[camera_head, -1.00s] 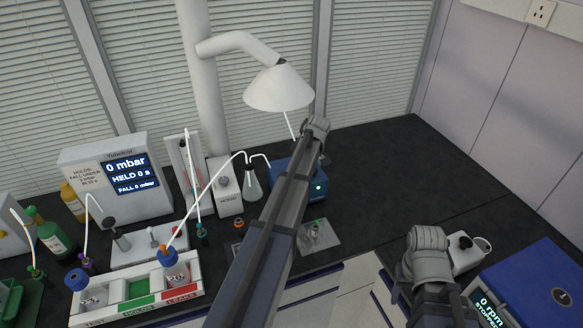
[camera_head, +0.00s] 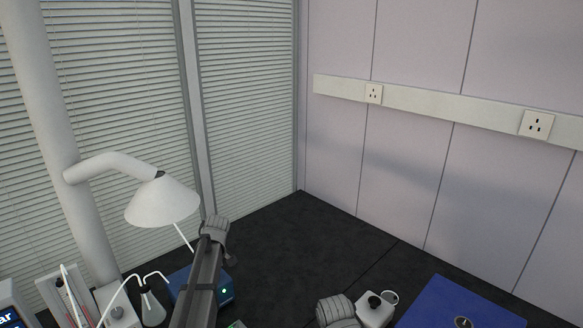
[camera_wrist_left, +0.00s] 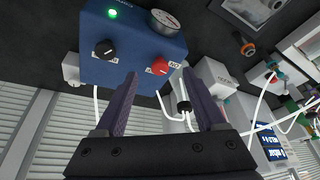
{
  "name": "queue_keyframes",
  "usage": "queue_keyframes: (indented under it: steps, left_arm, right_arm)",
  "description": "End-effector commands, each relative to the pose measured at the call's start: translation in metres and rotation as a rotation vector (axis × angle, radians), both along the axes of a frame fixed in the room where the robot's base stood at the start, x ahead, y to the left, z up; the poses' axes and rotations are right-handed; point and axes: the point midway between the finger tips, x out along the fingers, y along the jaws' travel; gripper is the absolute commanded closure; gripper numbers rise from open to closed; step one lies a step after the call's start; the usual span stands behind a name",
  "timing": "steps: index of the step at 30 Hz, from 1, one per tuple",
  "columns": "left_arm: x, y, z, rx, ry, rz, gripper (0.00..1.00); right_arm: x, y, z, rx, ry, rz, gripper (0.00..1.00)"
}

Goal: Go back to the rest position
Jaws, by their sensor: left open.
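My left gripper (camera_wrist_left: 160,75) shows in the left wrist view with its two dark fingers apart and nothing between them. Past the fingertips is a blue box (camera_wrist_left: 125,62) with a black knob, a red knob, a round gauge and a lit green lamp. I cannot tell how close the fingertips are to it. In the head view my left arm crosses in front of the same blue box (camera_head: 226,284), and my left gripper is not seen there. A part of my right arm shows at the bottom, but its gripper is out of view.
A white lamp-shaped hood (camera_head: 162,203) hangs on a pipe above the bench. A flask (camera_head: 152,308) stands left of the blue box. A blue machine (camera_head: 460,308) and a small white vessel (camera_head: 374,312) are at the lower right. The black bench (camera_head: 300,235) is clear toward the back corner.

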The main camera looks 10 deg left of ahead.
Motion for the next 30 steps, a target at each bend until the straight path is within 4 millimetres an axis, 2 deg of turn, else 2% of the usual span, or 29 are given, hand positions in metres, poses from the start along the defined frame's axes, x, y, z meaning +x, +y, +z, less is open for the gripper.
queue_keyframes:
  steps: [1,5,6,9,12,15,18,21,24,30]
  left_arm:
    - [-0.014,-0.025,-0.009,-0.012,0.023,-0.075,0.28]
    - [-0.055,-0.102,-0.03,-0.054,0.12,-0.38,0.28]
    - [-0.071,-0.127,-0.036,-0.068,0.153,-0.49,0.28]
    - [-0.114,-0.183,-0.051,-0.1,0.235,-0.77,0.28]
    - [-0.159,-0.231,-0.065,-0.13,0.309,-1.046,0.28]
    - [-0.2,-0.265,-0.075,-0.152,0.369,-1.288,0.28]
    - [-0.233,-0.288,-0.083,-0.17,0.415,-1.479,0.28]
    - [-0.253,-0.302,-0.086,-0.181,0.442,-1.604,0.28]
    - [-0.262,-0.308,-0.088,-0.185,0.457,-1.669,0.28]
    - [-0.263,-0.31,-0.087,-0.187,0.461,-1.687,0.28]
  right_arm:
    - [0.0,0.0,-0.008,0.0,0.0,0.0,0.43]
    - [0.0,0.0,-0.025,0.0,0.0,0.002,0.43]
    - [0.0,0.0,-0.03,-0.001,0.0,0.002,0.43]
    - [0.0,0.0,-0.042,-0.001,0.0,0.003,0.43]
    - [0.0,0.0,-0.054,-0.001,0.0,0.005,0.43]
    - [0.0,0.0,-0.063,-0.001,0.0,0.005,0.43]
    - [0.0,0.0,-0.069,-0.001,0.0,0.006,0.43]
    - [0.0,0.0,-0.073,-0.002,0.0,0.007,0.43]
    - [0.0,0.0,-0.074,-0.002,0.0,0.007,0.43]
    - [0.0,0.0,-0.073,-0.002,0.0,0.007,0.43]
